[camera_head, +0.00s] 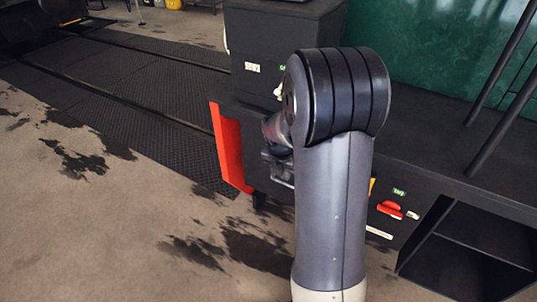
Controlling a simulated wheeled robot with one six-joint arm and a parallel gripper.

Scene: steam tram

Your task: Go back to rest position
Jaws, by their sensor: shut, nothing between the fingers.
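My arm rises through the middle of the view, a grey link with a large black ribbed joint on top. Part of my gripper (279,165) shows just left of the arm, below the joint and in front of the dark cabinet side. The arm covers much of it, and its fingertips are hard to make out. It appears shut, and I see nothing held in it.
A dark cabinet (262,42) with an orange-red edge panel (230,148) stands behind my arm. A red handle (390,209) and small labels are on its front at right. An open shelf (470,262) is at lower right. The stained floor (110,230) at left is clear.

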